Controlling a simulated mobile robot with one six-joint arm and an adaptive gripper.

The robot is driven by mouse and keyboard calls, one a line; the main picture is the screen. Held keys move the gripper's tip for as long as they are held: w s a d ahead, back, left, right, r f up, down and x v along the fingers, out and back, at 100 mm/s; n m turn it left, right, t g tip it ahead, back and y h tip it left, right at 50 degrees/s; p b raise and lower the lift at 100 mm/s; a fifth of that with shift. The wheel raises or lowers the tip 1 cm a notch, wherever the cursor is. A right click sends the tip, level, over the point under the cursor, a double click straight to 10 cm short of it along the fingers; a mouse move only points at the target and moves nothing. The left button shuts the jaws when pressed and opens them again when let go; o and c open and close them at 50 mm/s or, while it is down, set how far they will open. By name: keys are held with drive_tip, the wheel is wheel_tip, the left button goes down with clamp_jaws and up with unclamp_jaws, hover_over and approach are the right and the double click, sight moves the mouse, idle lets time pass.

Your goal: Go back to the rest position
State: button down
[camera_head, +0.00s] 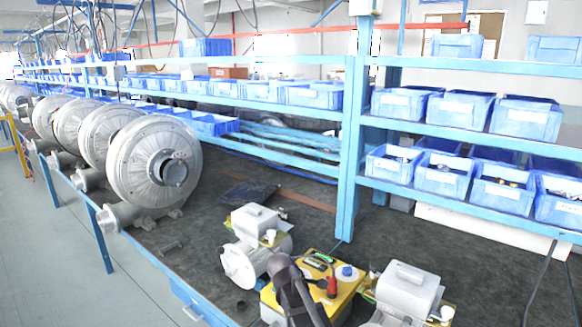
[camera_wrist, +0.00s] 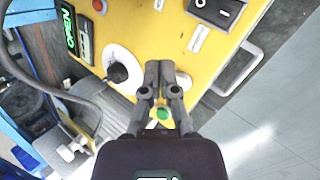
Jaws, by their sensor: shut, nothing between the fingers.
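My gripper (camera_wrist: 158,68) is shut and empty in the wrist view, its two dark fingers together over the yellow panel (camera_wrist: 140,30). The panel carries a display with green lettering (camera_wrist: 68,28), a dark knob on a white disc (camera_wrist: 118,73), a red button (camera_wrist: 99,5) and a black rocker switch (camera_wrist: 226,9). A green round part (camera_wrist: 162,113) shows between the finger linkages. Whether the fingertips touch the panel cannot be told. In the head view the yellow box (camera_head: 347,296) stands on the bench, with my dark arm in front of its left part.
Grey blower units (camera_head: 250,222) and (camera_head: 407,290) stand either side of the box on the dark bench (camera_head: 205,255). Large round blowers (camera_head: 135,165) line the left. Blue shelves (camera_head: 450,138) with bins stand behind. The floor (camera_head: 60,260) at left is clear.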

drive_tip(key=s+d+f+m+g+y, duration=0.1)
drive_tip(key=s+d+m+g+y, duration=0.1)
drive_tip(key=s+d+m, duration=0.4)
drive_tip(key=s+d+f+m+g+y, duration=0.2)
drive_tip(key=s+d+m, duration=0.5)
drive_tip(key=s, duration=0.6)
drive_tip(key=shift+s+m+g, duration=0.2)
drive_tip(key=shift+m+g, duration=0.3)
drive_tip(key=shift+m, duration=0.1)
idle(3.5)
